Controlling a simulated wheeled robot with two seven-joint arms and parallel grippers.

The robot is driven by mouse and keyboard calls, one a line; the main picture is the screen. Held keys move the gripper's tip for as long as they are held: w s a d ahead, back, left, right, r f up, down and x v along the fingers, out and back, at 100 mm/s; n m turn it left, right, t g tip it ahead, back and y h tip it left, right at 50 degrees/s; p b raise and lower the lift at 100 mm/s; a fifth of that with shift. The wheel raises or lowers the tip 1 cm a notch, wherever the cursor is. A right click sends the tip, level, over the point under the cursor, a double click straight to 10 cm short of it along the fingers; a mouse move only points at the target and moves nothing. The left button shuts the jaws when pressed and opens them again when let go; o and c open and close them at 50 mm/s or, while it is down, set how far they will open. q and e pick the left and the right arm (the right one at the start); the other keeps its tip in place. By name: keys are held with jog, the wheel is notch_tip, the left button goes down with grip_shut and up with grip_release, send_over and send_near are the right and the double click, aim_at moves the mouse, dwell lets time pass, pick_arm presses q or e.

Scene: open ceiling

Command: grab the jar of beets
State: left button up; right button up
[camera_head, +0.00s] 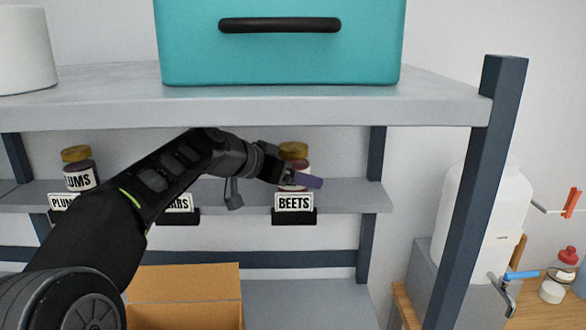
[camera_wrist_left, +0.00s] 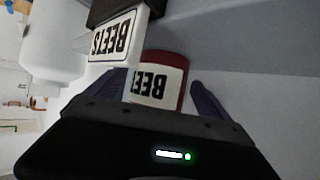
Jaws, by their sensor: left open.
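The beets jar (camera_head: 294,155) has a gold lid and stands upright on the middle shelf behind a "BEETS" sign (camera_head: 294,203). My left gripper (camera_head: 307,181) is in front of the jar and hides part of it. In the left wrist view the jar (camera_wrist_left: 160,80) shows a dark red body and a white label reading "BEE". It lies ahead of and between the two purple fingers of the open left gripper (camera_wrist_left: 163,90). I cannot tell whether the fingers touch it. The sign (camera_wrist_left: 113,38) also shows there, beside the jar.
A plums jar (camera_head: 78,168) stands farther left on the same shelf (camera_head: 350,195). The upper shelf (camera_head: 440,97) is close above my arm and holds a teal box (camera_head: 280,55). A blue post (camera_head: 480,180) is at the right. An open cardboard box (camera_head: 185,285) is below.

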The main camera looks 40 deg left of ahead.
pick_arm(q)
jog(key=shift+c, duration=0.4)
jog(key=shift+r, duration=0.1)
grip_shut()
dwell(0.7)
